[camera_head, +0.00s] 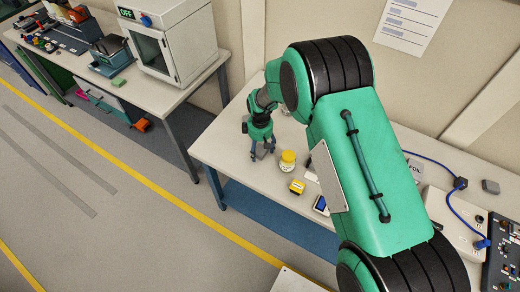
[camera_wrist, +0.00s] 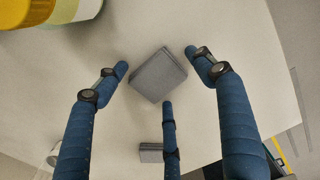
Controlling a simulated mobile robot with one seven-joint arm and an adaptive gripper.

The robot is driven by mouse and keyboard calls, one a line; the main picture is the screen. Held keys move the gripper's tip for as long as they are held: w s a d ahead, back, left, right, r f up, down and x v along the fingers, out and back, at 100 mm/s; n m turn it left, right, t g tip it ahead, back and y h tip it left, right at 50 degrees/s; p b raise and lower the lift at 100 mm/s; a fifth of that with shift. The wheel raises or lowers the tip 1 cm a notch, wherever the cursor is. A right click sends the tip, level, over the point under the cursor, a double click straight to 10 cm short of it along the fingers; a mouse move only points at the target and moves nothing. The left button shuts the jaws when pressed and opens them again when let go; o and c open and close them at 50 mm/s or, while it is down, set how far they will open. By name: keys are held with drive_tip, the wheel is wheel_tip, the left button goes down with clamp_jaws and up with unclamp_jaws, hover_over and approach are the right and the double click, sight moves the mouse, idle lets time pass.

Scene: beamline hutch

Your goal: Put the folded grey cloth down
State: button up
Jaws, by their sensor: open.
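The folded grey cloth (camera_wrist: 160,76) lies on the white table top (camera_wrist: 240,105) in the wrist view, a small grey square with its folded edge showing. My gripper (camera_wrist: 158,73) has its blue fingers spread around the cloth, with gaps between the fingertips and it. In the head view my gripper (camera_head: 262,152) points down near the left end of the table, and its fingers mostly hide the cloth there.
A second small grey thing (camera_wrist: 152,152) shows behind my fingers in the wrist view. The table's edge is close by.

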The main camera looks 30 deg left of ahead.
sight(261, 151)
wheel_tip(261, 151, up, 12)
drive_tip(key=p, duration=0.1)
idle(0.5)
idle(0.5)
drive_tip(key=shift+w+r, duration=0.1)
